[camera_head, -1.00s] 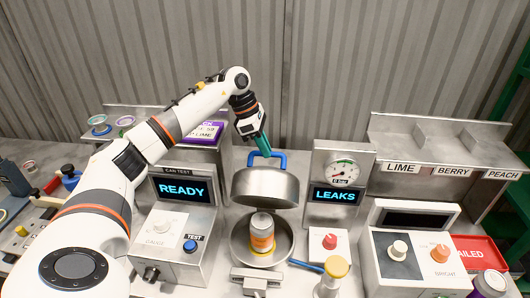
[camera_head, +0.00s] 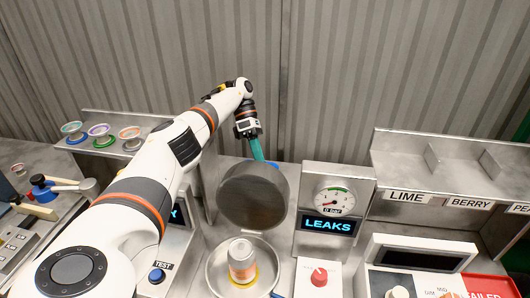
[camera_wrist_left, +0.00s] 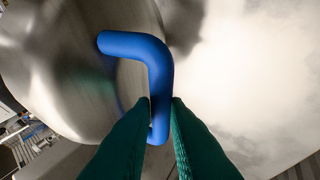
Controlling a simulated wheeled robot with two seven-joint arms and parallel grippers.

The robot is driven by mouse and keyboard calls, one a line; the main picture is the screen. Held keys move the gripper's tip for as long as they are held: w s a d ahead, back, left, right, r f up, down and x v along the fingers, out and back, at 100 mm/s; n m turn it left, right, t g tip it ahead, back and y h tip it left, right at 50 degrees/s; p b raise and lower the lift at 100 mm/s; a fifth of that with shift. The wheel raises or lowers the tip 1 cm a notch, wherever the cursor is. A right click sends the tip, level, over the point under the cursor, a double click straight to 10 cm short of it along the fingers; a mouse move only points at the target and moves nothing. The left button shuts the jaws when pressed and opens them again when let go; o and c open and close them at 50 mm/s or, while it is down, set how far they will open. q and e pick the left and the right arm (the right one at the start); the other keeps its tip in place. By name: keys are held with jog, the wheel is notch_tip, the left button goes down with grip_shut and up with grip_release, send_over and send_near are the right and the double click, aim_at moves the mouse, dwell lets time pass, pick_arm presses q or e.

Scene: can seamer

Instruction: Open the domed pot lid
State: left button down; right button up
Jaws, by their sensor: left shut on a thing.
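The domed pot lid (camera_head: 253,197) is tilted up steeply, its underside facing the head camera. The pot (camera_head: 213,272) is open below it, with a can (camera_head: 242,259) standing inside. My left gripper (camera_head: 257,154) is behind the lid's top edge, at its blue handle (camera_head: 270,164). In the left wrist view the green fingers (camera_wrist_left: 159,115) are shut on the lower part of the blue handle (camera_wrist_left: 150,50). The lid's metal dome (camera_wrist_left: 75,60) shows beside it. The right gripper is not in view.
A gauge panel (camera_head: 336,180) reading LEAKS stands right of the pot. A control box (camera_head: 165,235) stands left of it, partly behind my left arm. A labelled rack (camera_head: 450,158) is at the right. The corrugated wall is behind.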

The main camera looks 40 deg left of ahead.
pick_arm(q)
jog(key=shift+w+a+f+g, duration=0.1)
jog(key=shift+f+g, duration=0.2)
jog(key=shift+f, duration=0.4)
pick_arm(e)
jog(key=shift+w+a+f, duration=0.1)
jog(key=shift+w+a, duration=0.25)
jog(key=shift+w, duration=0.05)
pick_arm(q)
jog(key=c, duration=1.8)
grip_release()
jog(key=o, duration=0.4)
jog(key=shift+r, duration=0.4)
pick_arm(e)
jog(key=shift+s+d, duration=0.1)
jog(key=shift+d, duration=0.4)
